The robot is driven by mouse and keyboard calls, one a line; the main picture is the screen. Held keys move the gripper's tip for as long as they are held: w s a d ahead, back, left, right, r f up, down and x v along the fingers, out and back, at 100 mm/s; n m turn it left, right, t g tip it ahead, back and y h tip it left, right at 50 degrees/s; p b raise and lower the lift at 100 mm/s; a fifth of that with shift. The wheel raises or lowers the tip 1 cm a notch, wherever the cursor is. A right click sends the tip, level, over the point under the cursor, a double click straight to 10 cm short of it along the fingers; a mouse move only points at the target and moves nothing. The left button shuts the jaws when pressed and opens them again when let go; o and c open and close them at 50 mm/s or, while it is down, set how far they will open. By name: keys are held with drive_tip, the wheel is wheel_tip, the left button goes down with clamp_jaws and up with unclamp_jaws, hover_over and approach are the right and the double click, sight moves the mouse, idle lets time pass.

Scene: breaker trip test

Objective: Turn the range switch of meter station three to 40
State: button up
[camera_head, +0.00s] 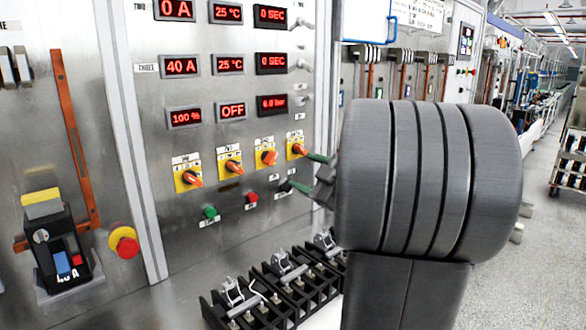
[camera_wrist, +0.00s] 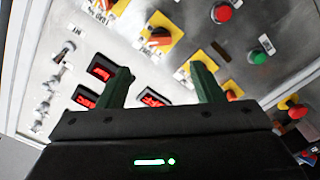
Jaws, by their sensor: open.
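The grey panel carries four orange rotary switches on yellow plates: leftmost (camera_head: 190,178), second (camera_head: 231,167), third (camera_head: 268,158) and rightmost (camera_head: 296,149). Their labels are too small to read, so I cannot tell which is the range switch. A row marked three has a red display reading 40 A (camera_head: 181,67). My gripper (camera_head: 293,171) is open and empty, its green fingers pointing at the panel by the right-hand switches. In the wrist view my gripper (camera_wrist: 161,69) shows an orange switch (camera_wrist: 158,38) between and beyond its fingertips. Contact cannot be judged.
A green button (camera_head: 210,212) and a red button (camera_head: 252,197) sit below the switches. A red emergency knob (camera_head: 124,243) and a breaker (camera_head: 62,250) are at left. Black terminal blocks (camera_head: 262,300) stand below. My arm hides the panel's right side; open floor lies at right.

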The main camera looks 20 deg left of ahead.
sight(274, 159)
drive_tip(key=shift+v, duration=0.9)
drive_tip(key=shift+a, duration=0.15)
drive_tip(key=x, duration=1.3)
drive_tip(key=shift+w+a+p, duration=0.25)
drive_tip(key=shift+p, duration=0.1)
drive_tip(key=shift+d, duration=0.2)
